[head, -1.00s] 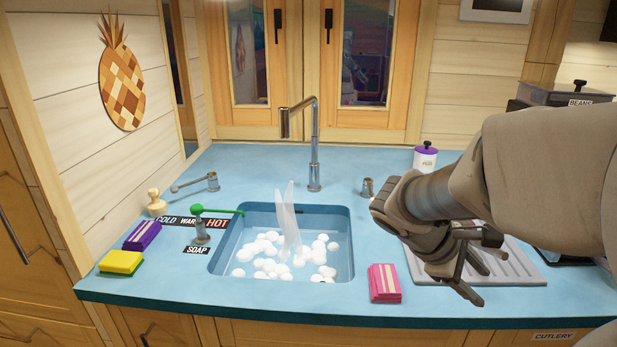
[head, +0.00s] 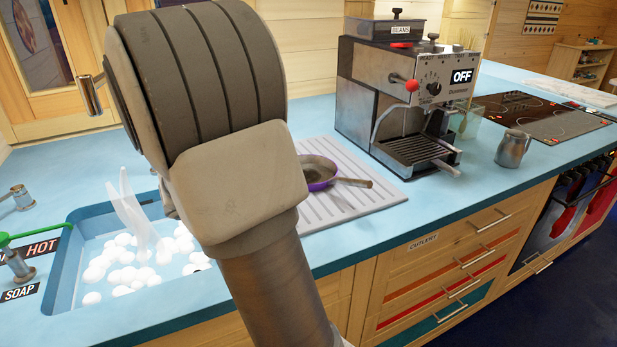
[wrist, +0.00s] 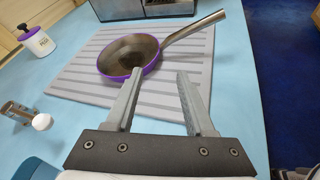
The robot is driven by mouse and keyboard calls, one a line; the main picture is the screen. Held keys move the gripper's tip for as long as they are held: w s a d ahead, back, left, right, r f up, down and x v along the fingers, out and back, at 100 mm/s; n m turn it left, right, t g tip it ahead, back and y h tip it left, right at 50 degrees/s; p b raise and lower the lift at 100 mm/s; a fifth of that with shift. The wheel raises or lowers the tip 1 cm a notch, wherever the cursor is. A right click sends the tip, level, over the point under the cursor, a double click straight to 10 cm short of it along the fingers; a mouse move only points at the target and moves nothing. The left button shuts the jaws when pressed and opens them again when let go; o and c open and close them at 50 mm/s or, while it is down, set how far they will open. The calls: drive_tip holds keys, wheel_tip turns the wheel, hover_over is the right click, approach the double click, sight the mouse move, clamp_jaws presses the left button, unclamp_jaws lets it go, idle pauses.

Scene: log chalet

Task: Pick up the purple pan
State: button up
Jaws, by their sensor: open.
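The purple pan (head: 316,172) lies on the grey ribbed drainboard right of the sink, partly hidden by my arm in the head view. Its metal handle points right. In the wrist view the pan (wrist: 128,57) shows a dark inside and a purple outside, its handle reaching to the upper right. My gripper (wrist: 160,74) is open and empty. Its fingers point toward the pan, with the tips near the pan's near right side and the base of the handle. I cannot tell the exact gap. My arm hides the gripper in the head view.
The drainboard (head: 345,205) lies in front of the coffee machine (head: 400,90). The sink (head: 75,275) with white suds is at left. A metal jug (head: 512,148) and a stove (head: 540,117) are at right.

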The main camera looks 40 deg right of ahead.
drive_tip(key=b, duration=0.2)
hover_over(320, 194)
drive_tip(key=a, duration=0.4)
drive_tip(key=f, duration=0.3)
drive_tip(key=shift+s+a+f, duration=0.1)
drive_tip(key=shift+s+f, duration=0.25)
drive_tip(key=shift+s, duration=0.05)
drive_tip(key=x, duration=0.3)
drive_tip(key=f+b+x, duration=0.1)
drive_tip(key=x, duration=0.1)
drive_tip(key=shift+w+a, duration=0.1)
drive_tip(key=shift+w, duration=0.15)
clamp_jaws()
drive_tip(key=shift+a+f, duration=0.1)
